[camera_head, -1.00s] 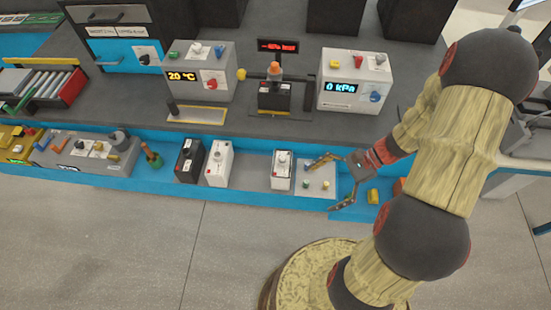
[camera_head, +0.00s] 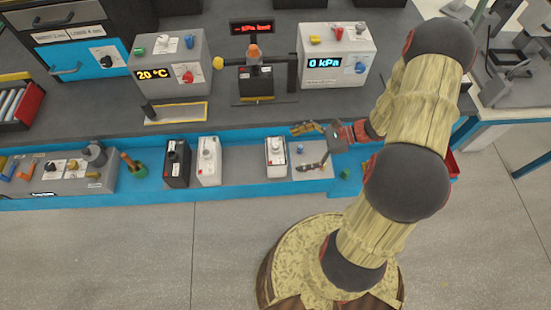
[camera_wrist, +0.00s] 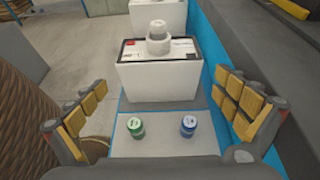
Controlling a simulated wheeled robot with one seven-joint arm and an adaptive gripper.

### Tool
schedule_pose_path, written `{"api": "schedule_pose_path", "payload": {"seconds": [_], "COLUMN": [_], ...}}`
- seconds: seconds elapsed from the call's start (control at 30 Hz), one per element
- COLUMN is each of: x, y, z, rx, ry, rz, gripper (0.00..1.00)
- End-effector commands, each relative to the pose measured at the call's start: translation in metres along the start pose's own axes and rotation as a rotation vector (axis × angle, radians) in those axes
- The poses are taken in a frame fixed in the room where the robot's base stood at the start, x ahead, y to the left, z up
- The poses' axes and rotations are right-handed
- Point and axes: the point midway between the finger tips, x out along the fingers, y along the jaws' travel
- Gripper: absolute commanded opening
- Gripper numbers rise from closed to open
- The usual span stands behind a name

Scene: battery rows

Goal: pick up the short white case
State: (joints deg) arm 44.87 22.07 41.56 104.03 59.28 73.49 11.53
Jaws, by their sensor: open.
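The short white case (camera_head: 276,157) stands upright in the blue-edged front trough. It has a dark top rim and a pale round knob on top. In the wrist view it is straight ahead (camera_wrist: 158,80), with a red mark on its top edge. My gripper (camera_head: 300,149) is open and empty, just to the right of the case over a grey plate (camera_head: 312,167). In the wrist view my gripper's fingers (camera_wrist: 158,110) are spread wide on either side, nearer to me than the case. They do not appear to touch it.
A taller white case (camera_head: 209,162) and a black case (camera_head: 177,164) stand left of it, with a gap between. A green knob (camera_wrist: 136,127) and a blue knob (camera_wrist: 188,126) sit on the plate. The blue trough wall (camera_wrist: 213,65) runs close along the right in the wrist view.

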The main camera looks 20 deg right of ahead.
Motion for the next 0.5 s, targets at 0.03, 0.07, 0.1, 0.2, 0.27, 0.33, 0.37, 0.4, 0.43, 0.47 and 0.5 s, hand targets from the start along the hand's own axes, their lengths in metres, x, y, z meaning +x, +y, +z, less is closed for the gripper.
{"api": "schedule_pose_path", "payload": {"seconds": [0.03, 0.07, 0.1, 0.2, 0.27, 0.33, 0.37, 0.4, 0.43, 0.47, 0.5], "x": [0.005, 0.008, 0.013, 0.027, 0.031, 0.036, 0.039, 0.044, 0.049, 0.053, 0.06], "y": [0.0, 0.0, 0.0, 0.0, 0.0, 0.0, 0.0, 0.0, 0.0, 0.001, 0.001], "z": [-0.013, -0.018, -0.021, -0.017, -0.017, -0.017, -0.017, -0.017, -0.017, -0.017, -0.017], "rx": [0.002, 0.002, 0.0, -0.002, -0.001, -0.001, -0.002, -0.002, -0.002, -0.002, -0.001], "ry": [-0.001, -0.001, -0.001, -0.001, 0.0, 0.001, 0.001, 0.0, 0.0, 0.0, 0.0], "rz": [0.001, 0.001, 0.002, 0.003, 0.001, 0.001, 0.002, 0.002, 0.003, 0.003, 0.003], "gripper": [1.0, 1.0, 1.0, 1.0, 1.0, 1.0, 1.0, 1.0, 1.0, 1.0, 1.0]}}
